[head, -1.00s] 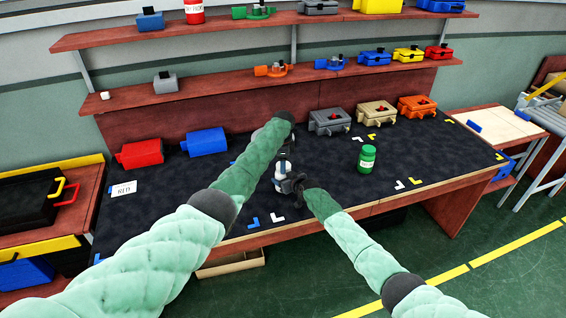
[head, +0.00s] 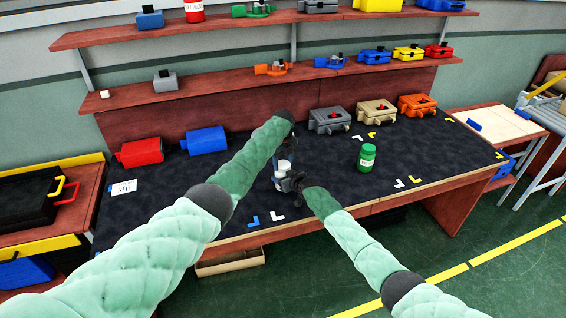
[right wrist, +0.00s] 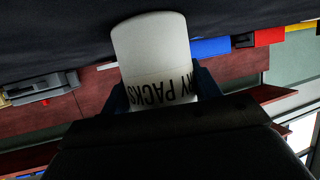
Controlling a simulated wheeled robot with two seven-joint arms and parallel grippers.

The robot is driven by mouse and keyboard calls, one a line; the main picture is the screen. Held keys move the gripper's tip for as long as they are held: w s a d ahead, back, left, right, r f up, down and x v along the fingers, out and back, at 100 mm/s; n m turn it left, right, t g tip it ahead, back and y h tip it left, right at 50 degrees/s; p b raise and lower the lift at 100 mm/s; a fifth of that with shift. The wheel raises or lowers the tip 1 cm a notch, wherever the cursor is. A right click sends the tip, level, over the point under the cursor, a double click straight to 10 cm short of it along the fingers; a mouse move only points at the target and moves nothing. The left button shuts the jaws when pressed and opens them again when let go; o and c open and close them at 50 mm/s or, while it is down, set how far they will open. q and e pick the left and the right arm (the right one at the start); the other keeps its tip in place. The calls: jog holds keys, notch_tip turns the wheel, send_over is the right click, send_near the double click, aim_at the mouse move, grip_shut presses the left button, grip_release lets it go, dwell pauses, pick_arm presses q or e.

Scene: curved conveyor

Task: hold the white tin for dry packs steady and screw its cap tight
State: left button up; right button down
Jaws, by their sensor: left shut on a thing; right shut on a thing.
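The white tin (head: 284,165) stands upright at the front of the black mat, small and partly covered in the head view. In the right wrist view the white tin (right wrist: 152,50) appears upside down, with black lettering that reads "PACKS". My right gripper (head: 290,182) is shut on the tin's side. My left gripper (head: 284,148) is above the tin, shut on its cap. The cap itself is hidden by the grippers.
A green jar (head: 367,157) stands to the right on the black mat (head: 320,190). A red box (head: 141,152), a blue box (head: 206,141) and a grey box (head: 329,120) stand along the back. The mat between tin and jar is free.

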pick_arm(q)
jog(key=m, duration=0.4)
jog(key=shift+w+m, duration=0.1)
jog(key=shift+m, duration=0.2)
jog(key=m, duration=0.5)
jog(key=o, duration=0.9)
jog(key=shift+o, duration=0.2)
jog(key=shift+r, duration=0.1)
jog(key=shift+r, duration=2.1)
